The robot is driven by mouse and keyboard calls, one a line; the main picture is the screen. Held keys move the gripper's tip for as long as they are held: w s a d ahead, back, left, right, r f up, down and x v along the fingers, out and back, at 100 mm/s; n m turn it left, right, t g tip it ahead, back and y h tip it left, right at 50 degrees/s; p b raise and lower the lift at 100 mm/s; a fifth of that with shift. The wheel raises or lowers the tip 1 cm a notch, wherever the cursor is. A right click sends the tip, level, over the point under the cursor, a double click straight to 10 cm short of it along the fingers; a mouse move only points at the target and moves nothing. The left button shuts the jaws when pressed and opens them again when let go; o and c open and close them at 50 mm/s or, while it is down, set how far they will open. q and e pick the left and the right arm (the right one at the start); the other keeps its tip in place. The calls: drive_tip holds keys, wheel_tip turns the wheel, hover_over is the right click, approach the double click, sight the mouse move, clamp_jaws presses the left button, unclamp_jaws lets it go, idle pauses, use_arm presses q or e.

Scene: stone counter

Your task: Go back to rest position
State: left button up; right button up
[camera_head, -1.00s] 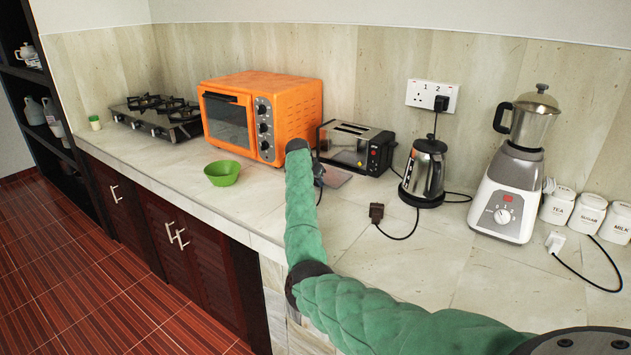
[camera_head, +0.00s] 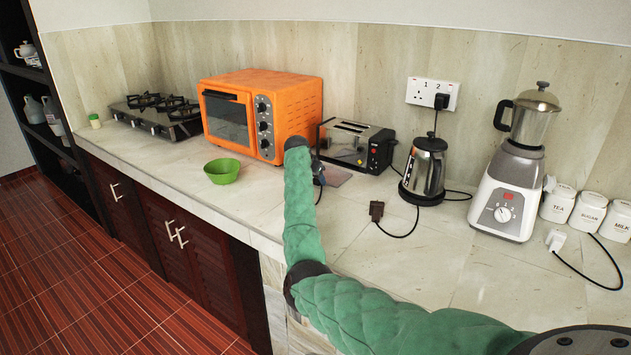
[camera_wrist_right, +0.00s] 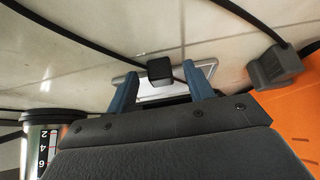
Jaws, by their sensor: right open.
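My right arm reaches in from the lower right in the head view, and its green-sleeved forearm rises over the counter to a dark wrist joint. My right gripper (camera_head: 318,175) is mostly hidden behind that wrist, near the front of the toaster. In the right wrist view its two blue fingers (camera_wrist_right: 165,88) stand apart, so it is open. A small black block (camera_wrist_right: 160,70) with a cable shows between and just beyond the fingertips, over a pale flat plate. I cannot tell whether the fingers touch it. My left gripper is in neither view.
An orange oven (camera_head: 262,115) and a toaster (camera_head: 356,147) stand behind the gripper. A green bowl (camera_head: 222,171) is left of it. A kettle (camera_head: 425,168), loose dark plug (camera_head: 376,210) and blender (camera_head: 510,190) are to the right. The counter's front middle is clear.

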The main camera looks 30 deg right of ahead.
drive_tip(key=b+v, duration=0.1)
drive_tip(key=v, duration=0.5)
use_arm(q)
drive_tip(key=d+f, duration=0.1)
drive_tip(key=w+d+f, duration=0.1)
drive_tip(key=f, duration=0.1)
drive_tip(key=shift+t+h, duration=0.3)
use_arm(e)
drive_tip(key=shift+s+a+r, duration=0.1)
drive_tip(key=shift+a+r, duration=0.05)
drive_tip(key=shift+r, duration=0.2)
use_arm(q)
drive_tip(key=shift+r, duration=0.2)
